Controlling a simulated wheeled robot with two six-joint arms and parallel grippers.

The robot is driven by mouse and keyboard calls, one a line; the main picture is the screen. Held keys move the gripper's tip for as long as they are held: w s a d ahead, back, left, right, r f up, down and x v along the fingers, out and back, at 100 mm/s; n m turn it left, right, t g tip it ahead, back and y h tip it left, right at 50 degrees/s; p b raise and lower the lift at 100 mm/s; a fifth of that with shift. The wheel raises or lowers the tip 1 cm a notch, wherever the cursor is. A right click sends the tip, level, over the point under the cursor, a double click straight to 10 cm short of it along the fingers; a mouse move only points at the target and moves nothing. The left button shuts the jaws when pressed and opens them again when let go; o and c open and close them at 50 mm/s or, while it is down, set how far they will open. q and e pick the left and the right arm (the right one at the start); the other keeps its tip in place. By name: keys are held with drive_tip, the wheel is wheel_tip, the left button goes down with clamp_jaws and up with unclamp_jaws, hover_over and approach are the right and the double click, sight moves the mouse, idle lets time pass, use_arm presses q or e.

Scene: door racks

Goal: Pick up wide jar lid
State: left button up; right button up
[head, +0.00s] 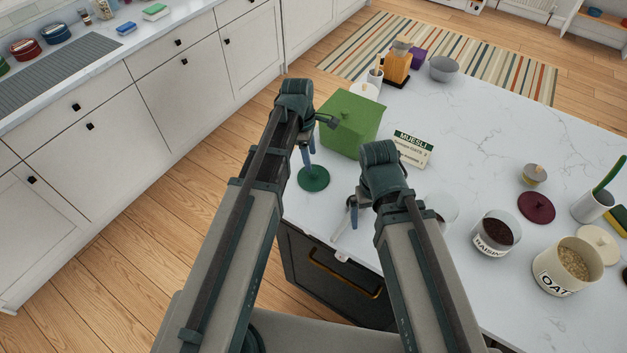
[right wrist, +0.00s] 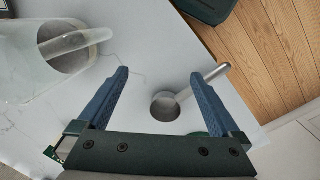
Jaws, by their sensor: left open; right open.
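Several round lids lie on the white counter, and I cannot tell for sure which is the wide jar lid. A green round lid (head: 313,179) lies near the counter's left edge. A dark red lid (head: 536,207) and a cream lid (head: 598,240) lie at the right. My left gripper (head: 309,158) is open, with its fingers pointing down just above or at the green lid; contact is unclear. My right gripper (head: 350,214) is open and empty over the counter's near edge; its blue fingers show apart in the right wrist view (right wrist: 162,92).
A metal scoop (right wrist: 166,106) lies beneath my right gripper. A clear jar (right wrist: 45,45) stands beside it. Raisin (head: 490,240) and oat (head: 555,278) containers stand at the right.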

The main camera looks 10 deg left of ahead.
sight(314, 170)
use_arm(q)
drive_tip(key=shift+f, duration=0.1)
drive_tip(key=f+b, duration=0.2)
drive_tip(key=d+f+b, duration=0.1)
drive_tip(key=f+b, duration=0.2)
drive_tip(key=shift+s, duration=0.2)
use_arm(e)
wheel_tip(314, 170, down, 5)
drive_tip(key=shift+f, duration=0.1)
use_arm(q)
drive_tip(key=shift+r, duration=0.1)
clamp_jaws()
